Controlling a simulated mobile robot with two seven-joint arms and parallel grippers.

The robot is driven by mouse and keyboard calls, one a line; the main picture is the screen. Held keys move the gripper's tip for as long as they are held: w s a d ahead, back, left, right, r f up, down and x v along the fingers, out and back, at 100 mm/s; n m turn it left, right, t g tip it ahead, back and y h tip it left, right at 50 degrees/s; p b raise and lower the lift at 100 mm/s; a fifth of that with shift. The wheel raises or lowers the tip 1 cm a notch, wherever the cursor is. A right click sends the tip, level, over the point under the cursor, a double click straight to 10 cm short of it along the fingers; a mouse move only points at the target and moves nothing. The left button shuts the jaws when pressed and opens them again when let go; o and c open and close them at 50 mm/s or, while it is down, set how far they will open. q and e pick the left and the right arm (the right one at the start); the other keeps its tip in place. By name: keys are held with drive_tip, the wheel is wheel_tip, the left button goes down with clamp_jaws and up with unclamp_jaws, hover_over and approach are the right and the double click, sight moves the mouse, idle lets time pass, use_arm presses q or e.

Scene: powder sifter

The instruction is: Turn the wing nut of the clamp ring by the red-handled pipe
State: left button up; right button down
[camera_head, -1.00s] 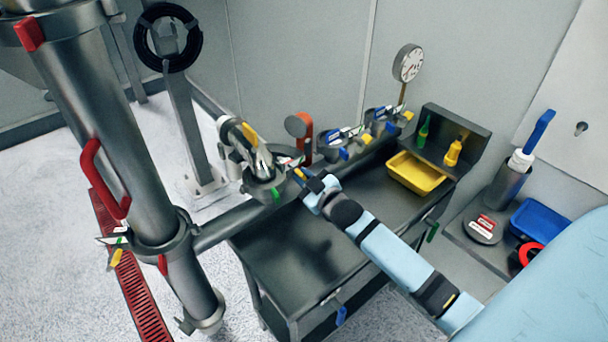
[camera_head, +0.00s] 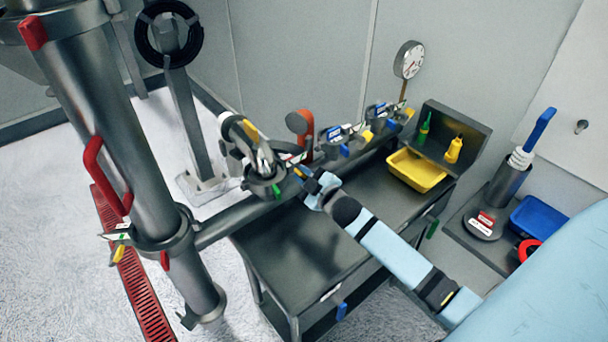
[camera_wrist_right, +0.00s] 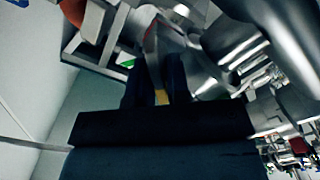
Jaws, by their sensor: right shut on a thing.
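A large steel pipe (camera_head: 150,195) with a red handle (camera_head: 104,178) stands at the left of the head view. A second pipe with an orange-red handle (camera_head: 306,128) is at the bench's back, beside a clamp ring (camera_head: 262,184) with a green part (camera_head: 276,190). My right gripper (camera_head: 302,175) is at the right side of this ring, with its jaws shut on a small piece, apparently the wing nut. In the wrist view a bit of yellow (camera_wrist_right: 161,97) shows between the dark fingers (camera_wrist_right: 155,85); the piece is mostly hidden. My left gripper is out of view.
Further clamps with blue and yellow parts (camera_head: 343,150) line the bench's back edge. A yellow tray (camera_head: 418,172) is at the bench's right. The dark bench top (camera_head: 300,250) in front is clear. A gauge (camera_head: 408,60) stands behind.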

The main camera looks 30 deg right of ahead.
drive_tip(key=c, duration=1.2)
unclamp_jaws()
drive_tip(key=shift+s, duration=0.1)
drive_tip(key=shift+s+f, duration=0.1)
drive_tip(key=shift+s, duration=0.2)
drive_tip(key=s, duration=0.4)
drive_tip(key=s+b, duration=0.1)
drive_tip(key=s, duration=0.3)
drive_tip(key=s+d+b, duration=0.1)
drive_tip(key=s, duration=0.4)
